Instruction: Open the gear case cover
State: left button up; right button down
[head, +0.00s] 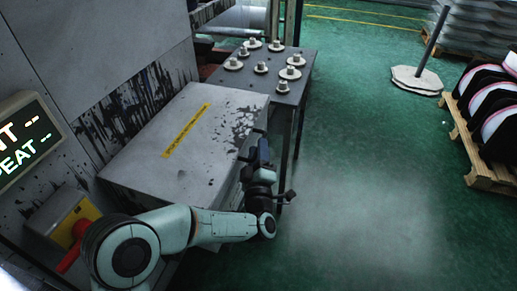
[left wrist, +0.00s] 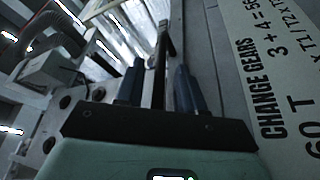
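The gear case cover (head: 158,170) is a grey, box-like lid with a yellow label strip and dark worn patches, and it looks shut. My left gripper (head: 262,150) is at the cover's right side, near its front edge. In the left wrist view the two fingers of my left gripper (left wrist: 158,85) stand apart, with a dark bar (left wrist: 160,65), seemingly a handle, between them. Gaps show on both sides of the bar. A pale panel (left wrist: 262,60) lettered "CHANGE GEARS" lies to the right there. My right gripper is not in view.
A dark table (head: 311,68) with several round pieces stands behind the cover. A pallet (head: 480,165) stands far right. The green floor (head: 370,190) between is clear.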

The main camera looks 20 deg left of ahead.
pick_arm(q)
jog(key=shift+w+a+r, duration=0.15)
jog(key=shift+w, duration=0.4)
